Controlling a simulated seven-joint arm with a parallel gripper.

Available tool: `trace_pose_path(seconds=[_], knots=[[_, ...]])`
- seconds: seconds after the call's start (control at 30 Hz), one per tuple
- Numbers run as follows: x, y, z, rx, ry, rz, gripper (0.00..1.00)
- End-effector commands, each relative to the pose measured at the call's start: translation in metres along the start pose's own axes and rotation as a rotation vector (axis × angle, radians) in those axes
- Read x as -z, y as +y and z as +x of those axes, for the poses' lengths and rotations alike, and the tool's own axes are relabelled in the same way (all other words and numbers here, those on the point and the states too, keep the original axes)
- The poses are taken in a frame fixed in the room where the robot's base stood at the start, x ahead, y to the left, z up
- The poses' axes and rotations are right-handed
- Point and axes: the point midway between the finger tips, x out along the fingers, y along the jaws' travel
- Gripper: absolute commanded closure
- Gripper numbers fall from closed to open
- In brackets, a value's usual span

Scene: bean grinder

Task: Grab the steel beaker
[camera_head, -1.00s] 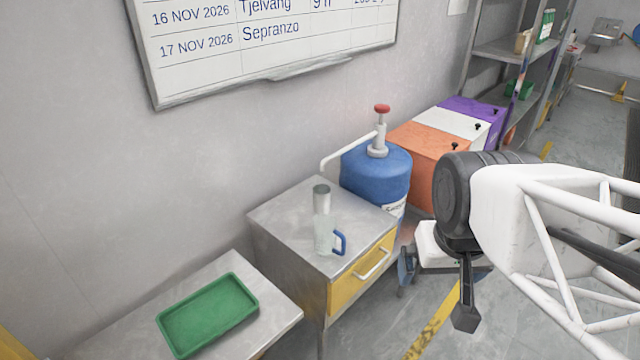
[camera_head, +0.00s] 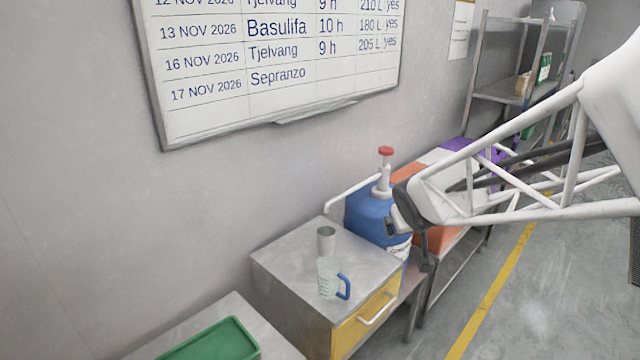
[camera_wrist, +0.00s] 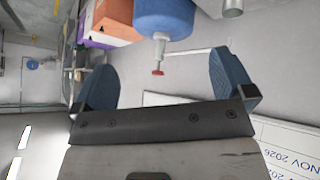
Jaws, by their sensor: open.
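The steel beaker (camera_head: 326,241) is a small grey metal cylinder standing upright on the metal cabinet top (camera_head: 285,262), just behind a clear jug (camera_head: 328,280) with a blue handle. My gripper (camera_head: 398,222) is to the right of the beaker, in front of the blue pump container, and apart from the beaker. In the wrist view my gripper (camera_wrist: 165,78) has its two blue fingers spread wide with nothing between them. A grey cylinder cut by the top edge of the wrist view (camera_wrist: 232,8) looks like the beaker.
The blue container (camera_head: 368,218) with a red-topped pump and white spout stands right of the beaker. The cabinet has a yellow drawer (camera_head: 352,335). A green tray (camera_head: 215,342) lies on a lower table at left. A whiteboard (camera_head: 270,75) hangs on the wall behind.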

Motion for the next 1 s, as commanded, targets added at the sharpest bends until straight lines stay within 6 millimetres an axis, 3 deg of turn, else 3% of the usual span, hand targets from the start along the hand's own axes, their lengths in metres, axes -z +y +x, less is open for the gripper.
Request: trace_pose_path(seconds=[0.2,0.5,0.73,1.0], knots=[[0.036,-0.011,0.054,0.045,0.106,-0.064,0.00],[0.074,-0.039,0.124,0.159,0.242,-0.146,0.00],[0.089,-0.070,0.177,0.285,0.329,-0.200,0.00],[0.091,-0.111,0.235,0.470,0.407,-0.250,0.00]])
